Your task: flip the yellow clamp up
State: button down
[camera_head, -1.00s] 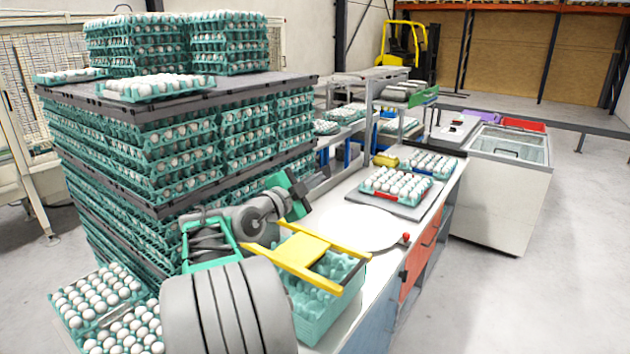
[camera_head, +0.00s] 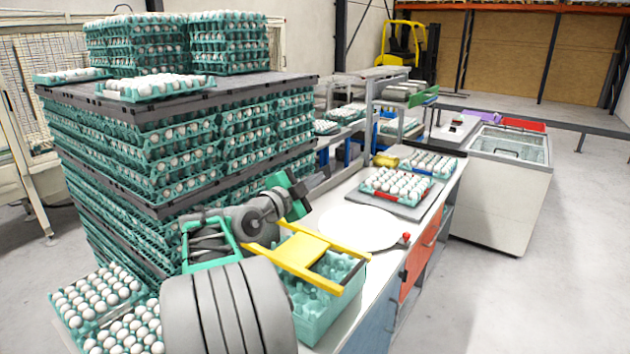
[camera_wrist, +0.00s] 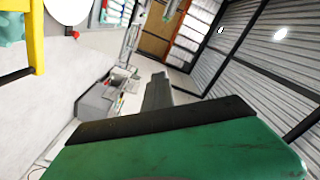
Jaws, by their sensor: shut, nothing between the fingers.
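The yellow clamp (camera_head: 303,252), a flat plate between two long side bars, lies across the top of a stack of empty turquoise egg trays (camera_head: 318,318) at the near end of the white bench. Part of it also shows at the left edge of the wrist view (camera_wrist: 36,35). My gripper (camera_head: 297,194), green and dark, is just behind and above the clamp in the head view. It is shut and empty. Any contact between it and the clamp cannot be made out. In the wrist view my gripper (camera_wrist: 157,92) points away from the clamp.
Tall stacks of filled egg trays (camera_head: 185,160) stand close on the left. A white round plate (camera_head: 358,227) and a filled egg tray (camera_head: 397,184) lie farther along the bench. A small red knob (camera_head: 406,237) is at the bench's right edge. Floor to the right is clear.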

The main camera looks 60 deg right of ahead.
jog(key=c, duration=1.4)
grip_release()
jog(key=w+a+b, duration=0.1)
jog(key=a+b, duration=0.2)
jog(key=a, duration=0.4)
jog(key=shift+a, duration=0.35)
